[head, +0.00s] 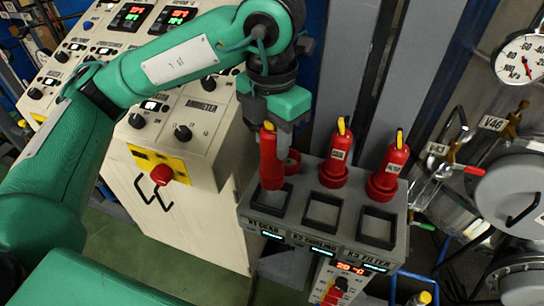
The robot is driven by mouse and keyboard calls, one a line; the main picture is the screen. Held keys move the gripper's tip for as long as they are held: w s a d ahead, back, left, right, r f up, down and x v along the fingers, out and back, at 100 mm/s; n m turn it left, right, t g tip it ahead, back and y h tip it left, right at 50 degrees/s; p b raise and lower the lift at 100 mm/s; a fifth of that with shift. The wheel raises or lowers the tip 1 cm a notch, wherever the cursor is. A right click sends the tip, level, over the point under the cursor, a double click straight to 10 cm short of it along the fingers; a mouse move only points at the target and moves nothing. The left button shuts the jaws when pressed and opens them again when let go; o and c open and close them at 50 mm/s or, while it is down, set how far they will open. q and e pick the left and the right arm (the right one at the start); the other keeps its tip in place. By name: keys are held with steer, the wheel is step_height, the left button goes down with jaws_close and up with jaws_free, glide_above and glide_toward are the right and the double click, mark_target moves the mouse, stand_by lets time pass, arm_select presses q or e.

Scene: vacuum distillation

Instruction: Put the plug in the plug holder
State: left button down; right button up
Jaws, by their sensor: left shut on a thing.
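My left gripper (281,124) is shut on a red plug (271,165) with a yellow top. The plug hangs roughly upright, its lower end over the back of the left square opening of the grey plug holder (322,239). I cannot tell whether the plug touches the holder. The holder's middle square opening (322,214) and right square opening (377,228) look empty. Behind them stand a middle red plug (334,174) and a right red plug (383,180), both with yellow tops. A red ring (293,162) shows just behind the held plug. My right gripper is out of view.
A cream control console (190,215) with knobs and a red emergency button (161,175) stands to the left. A lit panel (342,279) with a red switch sits below the holder. Metal vessels (515,190), valves and a round gauge (525,62) crowd the right.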

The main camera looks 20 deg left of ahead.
mark_target(272, 164)
arm_select(q)
step_height(272, 164, down, 6)
steer(key=shift+r+p, duration=0.15)
steer(key=shift+p, duration=0.65)
steer(key=shift+f, duration=0.35)
steer(key=shift+f, duration=0.1)
steer(key=c, duration=0.9)
jaws_free()
